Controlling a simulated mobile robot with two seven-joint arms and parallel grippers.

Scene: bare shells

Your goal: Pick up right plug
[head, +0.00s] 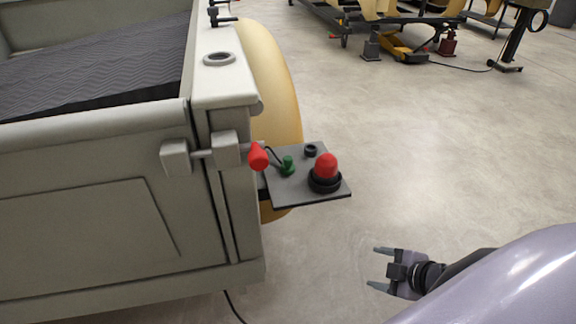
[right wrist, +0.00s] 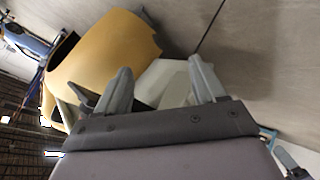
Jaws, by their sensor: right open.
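A red domed plug (head: 326,166) stands upright in a black ring on the right side of a small grey plate (head: 305,193) at the truck's rear corner. A second red piece (head: 258,156) sits at the end of a rod on the truck's tailgate. A smaller green piece (head: 287,165) and an empty-looking black ring (head: 311,151) are also on the plate. My right gripper (head: 373,268) is open and empty, to the right of and nearer than the plate, pointing left. Its two fingers also show spread in the right wrist view (right wrist: 160,72). My left gripper is not in view.
The grey truck bed (head: 75,220) fills the left, with a yellow fender (head: 268,75) behind the plate. A dark cable (head: 232,305) hangs to the floor below. The concrete floor (head: 430,150) on the right is open. Yellow equipment stands far back.

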